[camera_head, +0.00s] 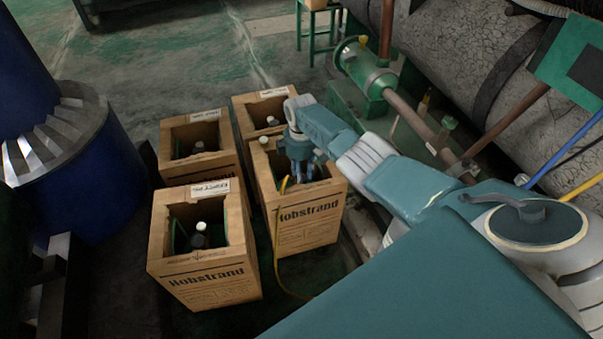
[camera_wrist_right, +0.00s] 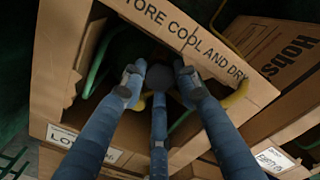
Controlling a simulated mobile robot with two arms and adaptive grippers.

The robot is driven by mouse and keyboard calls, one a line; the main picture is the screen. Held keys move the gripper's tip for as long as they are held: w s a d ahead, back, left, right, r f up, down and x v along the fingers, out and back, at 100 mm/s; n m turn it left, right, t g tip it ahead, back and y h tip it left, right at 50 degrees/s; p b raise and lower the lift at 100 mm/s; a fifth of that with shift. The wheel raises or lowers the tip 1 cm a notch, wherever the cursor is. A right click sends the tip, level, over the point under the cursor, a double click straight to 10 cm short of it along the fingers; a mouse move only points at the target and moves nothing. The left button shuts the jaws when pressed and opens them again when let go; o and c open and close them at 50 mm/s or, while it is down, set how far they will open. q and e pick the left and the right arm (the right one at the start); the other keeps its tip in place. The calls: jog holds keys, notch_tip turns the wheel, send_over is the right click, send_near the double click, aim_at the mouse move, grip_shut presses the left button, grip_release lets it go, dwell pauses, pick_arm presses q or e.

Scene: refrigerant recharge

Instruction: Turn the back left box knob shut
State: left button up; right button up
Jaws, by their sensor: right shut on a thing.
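The back left box (camera_head: 206,166) is an open-topped cardboard box with a dark valve knob (camera_head: 198,147) showing inside it. My right gripper (camera_head: 299,174) is away from that box. It reaches down into the front right box (camera_head: 310,215), from which a yellow hose (camera_head: 283,187) comes out. In the right wrist view, my three blue fingers (camera_wrist_right: 158,85) are closed around a dark round knob (camera_wrist_right: 159,76) inside an open box (camera_wrist_right: 60,70). The lower part of this valve is hidden by the fingers. My left gripper is not in view.
The front left box (camera_head: 210,284) and the back right box (camera_head: 242,102) stand close by. A green-ended pipe (camera_head: 378,85) and large pipes lie at the right. A blue cylinder (camera_head: 70,150) stands at the left. Open floor (camera_head: 150,60) lies behind the boxes.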

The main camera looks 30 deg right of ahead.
jog(key=m, duration=0.4)
jog(key=shift+w+a+m, duration=0.2)
jog(key=shift+a+m, duration=0.1)
jog(key=shift+a, duration=0.1)
jog(key=m, duration=0.3)
jog(key=shift+w+d+r+p, duration=0.1)
jog(key=shift+w+p, duration=0.05)
jog(key=shift+p, duration=0.25)
jog(key=shift+w+m, duration=0.1)
jog(key=shift+m, duration=0.7)
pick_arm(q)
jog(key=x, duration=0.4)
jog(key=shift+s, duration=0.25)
pick_arm(e)
jog(key=shift+m, duration=0.3)
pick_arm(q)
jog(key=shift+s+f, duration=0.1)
pick_arm(e)
jog(key=shift+w+d+r, duration=0.1)
jog(key=shift+r, duration=0.05)
jog(key=o, duration=1.2)
jog(key=shift+c, duration=0.2)
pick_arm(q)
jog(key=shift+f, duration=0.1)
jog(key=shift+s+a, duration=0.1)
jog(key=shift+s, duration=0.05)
pick_arm(e)
jog(key=shift+s+d+f, duration=0.15)
jog(key=shift+s+f, duration=0.05)
